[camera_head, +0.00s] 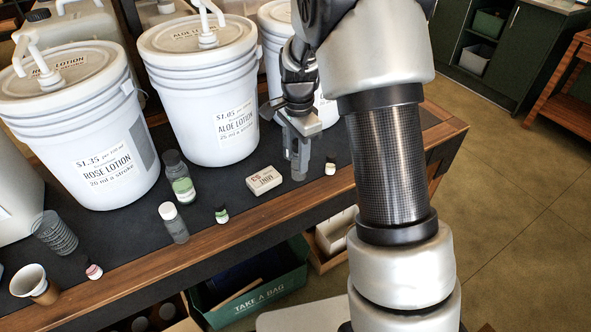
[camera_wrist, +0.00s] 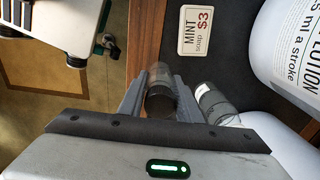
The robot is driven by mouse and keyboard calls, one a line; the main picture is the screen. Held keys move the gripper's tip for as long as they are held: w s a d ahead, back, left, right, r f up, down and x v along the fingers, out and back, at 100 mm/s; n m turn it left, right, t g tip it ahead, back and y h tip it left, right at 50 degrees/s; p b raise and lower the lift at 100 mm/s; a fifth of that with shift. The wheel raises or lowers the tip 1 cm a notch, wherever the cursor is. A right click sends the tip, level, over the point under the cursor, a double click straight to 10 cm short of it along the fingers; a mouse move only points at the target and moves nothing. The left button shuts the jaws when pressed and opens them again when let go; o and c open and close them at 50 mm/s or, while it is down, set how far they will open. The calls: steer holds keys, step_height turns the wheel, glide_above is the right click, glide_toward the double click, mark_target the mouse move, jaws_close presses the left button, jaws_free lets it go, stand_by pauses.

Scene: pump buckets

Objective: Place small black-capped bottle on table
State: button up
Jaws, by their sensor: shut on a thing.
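My gripper (camera_head: 298,152) points down over the dark table top, right of the mint card. In the wrist view, my gripper (camera_wrist: 160,92) is shut on a small clear bottle with a dark cap (camera_wrist: 159,104), the cap facing the camera. In the head view the fingers mostly hide this bottle, and I cannot tell whether its base touches the table. The table (camera_head: 240,214) has a wooden front edge; its dark top also shows in the wrist view (camera_wrist: 185,72). Another clear bottle (camera_wrist: 214,101) is just right of the right finger in the wrist view.
Large white pump buckets (camera_head: 207,105) stand behind. Several bottles, including a green-labelled one (camera_head: 180,180), stand farther left. A green bag box (camera_head: 260,290) is below the front edge.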

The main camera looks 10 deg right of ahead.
steer(key=shift+f+b, duration=0.3)
steer(key=shift+f, duration=1.55)
steer(key=shift+f, duration=0.2)
steer(key=o, duration=1)
